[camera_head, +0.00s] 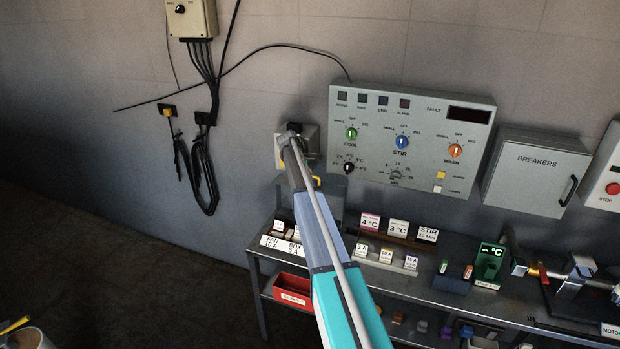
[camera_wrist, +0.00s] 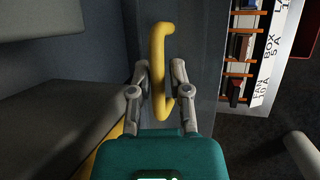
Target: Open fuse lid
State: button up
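The yellow handle (camera_wrist: 157,65) stands out from a dark grey panel (camera_wrist: 198,60), which appears to be the fuse lid, in the wrist view. A bit of yellow, likely the same handle (camera_head: 316,181), shows beside my arm in the head view. My gripper (camera_wrist: 161,72) has one finger on each side of the handle's bar. The fingers are apart, with a narrow gap visible at the right of the bar. The lid's edges and hinge are largely hidden, and in the head view my arm covers much of this spot.
A bench (camera_head: 465,311) with labelled fuse blocks (camera_head: 385,254) and a red bin (camera_head: 293,291) lies below. A control panel (camera_head: 413,137) and a breakers box (camera_head: 535,172) hang on the wall to the right. Cables (camera_head: 203,170) hang at left.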

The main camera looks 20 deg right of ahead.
jog(key=shift+o, duration=1.1)
jog(key=shift+s+a, duration=0.1)
jog(key=shift+s, duration=0.05)
